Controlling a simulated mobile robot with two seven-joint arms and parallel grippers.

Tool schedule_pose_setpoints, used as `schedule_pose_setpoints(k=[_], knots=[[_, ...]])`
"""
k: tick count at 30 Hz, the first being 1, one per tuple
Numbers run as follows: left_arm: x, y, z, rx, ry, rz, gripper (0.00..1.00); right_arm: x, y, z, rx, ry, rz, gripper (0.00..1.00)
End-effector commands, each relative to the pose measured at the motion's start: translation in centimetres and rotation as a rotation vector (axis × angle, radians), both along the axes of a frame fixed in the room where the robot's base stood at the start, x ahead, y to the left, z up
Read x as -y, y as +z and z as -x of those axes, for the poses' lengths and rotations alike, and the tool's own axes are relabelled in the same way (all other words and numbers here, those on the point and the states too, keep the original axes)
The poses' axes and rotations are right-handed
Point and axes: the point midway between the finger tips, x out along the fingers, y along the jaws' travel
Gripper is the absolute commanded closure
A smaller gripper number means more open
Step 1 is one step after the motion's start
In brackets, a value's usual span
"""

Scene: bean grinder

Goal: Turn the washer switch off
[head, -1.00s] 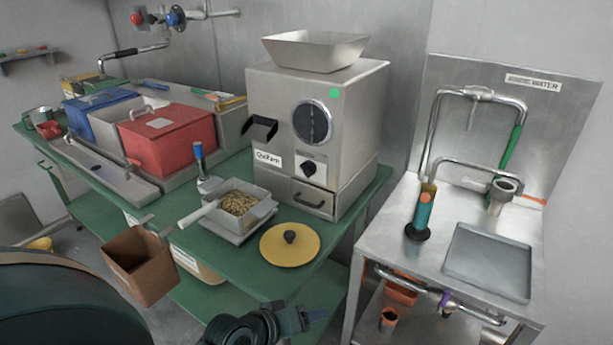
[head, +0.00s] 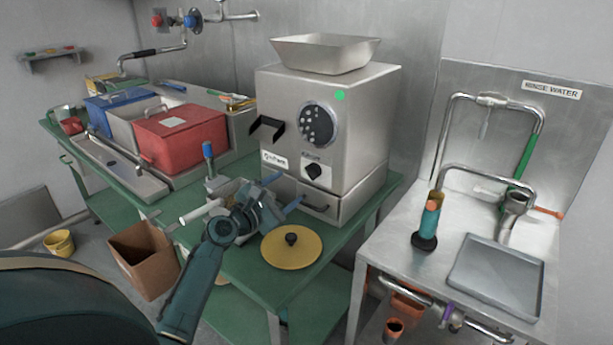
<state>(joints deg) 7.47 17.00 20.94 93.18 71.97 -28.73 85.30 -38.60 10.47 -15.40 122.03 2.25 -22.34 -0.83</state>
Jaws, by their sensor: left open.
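A steel machine (head: 283,100) with a hopper on top stands on the green table. Its front has a round dark window (head: 315,124) and, below it, a black rotary knob (head: 313,171) on a small labelled plate. No other switch shows clearly, and I cannot read whether this one is marked for the washer. My left gripper (head: 283,190) is open and empty, in front of and below the knob, apart from it. My right gripper is not in view.
A yellow round lid (head: 291,248) with a black knob lies before the machine. A black bracket (head: 267,129) juts from its front. Red (head: 182,137) and blue bins stand left. A cardboard box (head: 146,258) is below. A steel rinse station (head: 395,215) stands right.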

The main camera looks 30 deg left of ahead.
Motion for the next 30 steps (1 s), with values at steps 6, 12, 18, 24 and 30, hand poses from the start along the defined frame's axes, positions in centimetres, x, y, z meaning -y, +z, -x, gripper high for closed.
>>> schedule_pose_setpoints(k=[6, 12, 18, 24, 30], knots=[[0.4, 0.0, -4.8, 0.002, -0.001, -0.001, 0.40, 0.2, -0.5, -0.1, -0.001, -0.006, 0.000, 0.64], [0.7, -0.1, -7.7, 0.000, -0.001, -0.004, 0.40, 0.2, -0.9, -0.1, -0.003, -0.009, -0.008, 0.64], [0.7, 0.0, -8.9, -0.001, -0.002, -0.004, 0.40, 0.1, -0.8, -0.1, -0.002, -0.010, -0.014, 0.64], [0.8, 0.0, -8.9, -0.001, -0.002, -0.005, 0.40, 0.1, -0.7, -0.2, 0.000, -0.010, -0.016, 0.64], [0.8, 0.0, -8.9, -0.001, -0.002, -0.005, 0.51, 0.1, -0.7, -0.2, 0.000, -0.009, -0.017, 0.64]])
